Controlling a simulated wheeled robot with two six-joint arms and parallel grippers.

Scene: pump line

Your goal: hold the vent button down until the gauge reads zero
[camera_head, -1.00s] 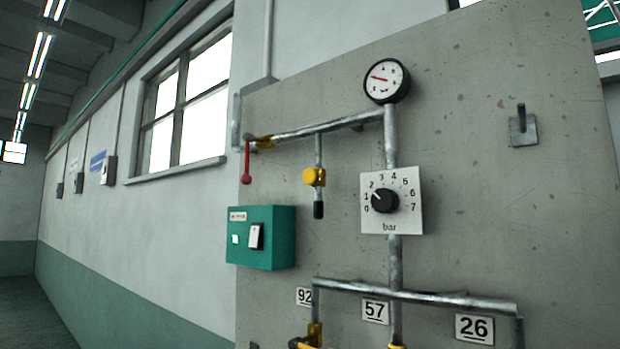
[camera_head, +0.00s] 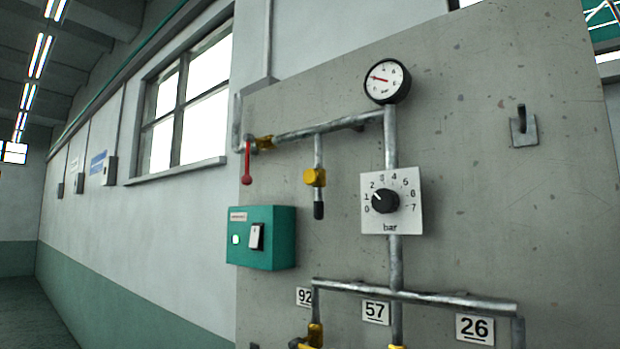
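The round gauge (camera_head: 387,81) with a black rim sits at the top of the vertical pipe. Its red needle points to the left and slightly up; the small numbers on its face are too blurred to read surely. A yellow fitting (camera_head: 315,177) with a black lower end hangs from the horizontal pipe; I cannot tell whether it carries the vent button. Neither of my grippers shows in the head view, and nothing touches the gauge or the fitting.
A white dial plate (camera_head: 391,201) with a black knob (camera_head: 385,200) is on the pipe below the gauge. A red lever (camera_head: 247,163) hangs at the left pipe end. A green switch box (camera_head: 261,237) is below it.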

